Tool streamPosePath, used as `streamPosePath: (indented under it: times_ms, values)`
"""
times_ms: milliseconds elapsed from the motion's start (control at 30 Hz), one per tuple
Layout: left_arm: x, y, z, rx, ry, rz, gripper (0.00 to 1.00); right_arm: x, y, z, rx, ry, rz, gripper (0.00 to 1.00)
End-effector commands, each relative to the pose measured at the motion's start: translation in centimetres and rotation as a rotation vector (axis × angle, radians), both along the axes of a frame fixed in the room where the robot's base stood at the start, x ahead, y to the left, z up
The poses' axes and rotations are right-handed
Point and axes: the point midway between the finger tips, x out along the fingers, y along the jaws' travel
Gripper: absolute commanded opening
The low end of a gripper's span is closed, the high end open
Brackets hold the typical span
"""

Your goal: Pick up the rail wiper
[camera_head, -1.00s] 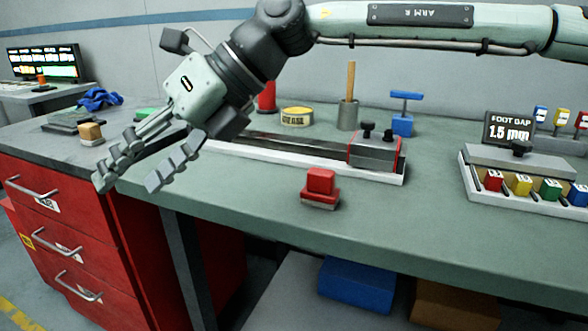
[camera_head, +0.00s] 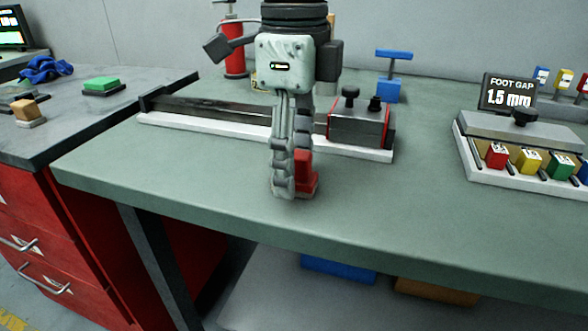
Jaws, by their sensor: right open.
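A small red block on a flat pinkish-grey base, which looks like the rail wiper (camera_head: 307,172), stands on the green bench top near its front edge. My right gripper (camera_head: 289,188) points straight down at it, with fingers open. The fingers overlap the left part of the block and its base in the picture and hide it. I cannot tell whether the fingers touch the block or stand in front of it. My left gripper is not in view.
Behind is a long dark rail (camera_head: 215,110) on a white base with a grey clamp block (camera_head: 357,125). A blue T-handled tool (camera_head: 388,90) stands behind it. A tray of coloured blocks (camera_head: 470,172) is at right. The bench front is clear.

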Motion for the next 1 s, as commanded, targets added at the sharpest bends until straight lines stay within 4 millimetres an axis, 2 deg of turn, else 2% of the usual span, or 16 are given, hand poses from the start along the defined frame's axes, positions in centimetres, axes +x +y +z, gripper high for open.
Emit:
streamPosePath:
  times_ms: [100,333,767,1000]
  values:
    - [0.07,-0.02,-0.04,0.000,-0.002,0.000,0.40,0.00,-0.01,-0.99,0.001,0.001,-0.001,0.53]
    - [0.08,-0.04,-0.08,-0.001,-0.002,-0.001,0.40,0.01,0.02,-1.14,0.002,0.000,-0.001,0.53]
    - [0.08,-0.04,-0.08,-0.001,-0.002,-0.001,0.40,0.01,0.03,-1.11,0.002,0.000,-0.001,0.01]
    - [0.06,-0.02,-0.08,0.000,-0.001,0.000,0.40,0.01,0.03,-1.06,0.003,0.000,-0.001,0.00]
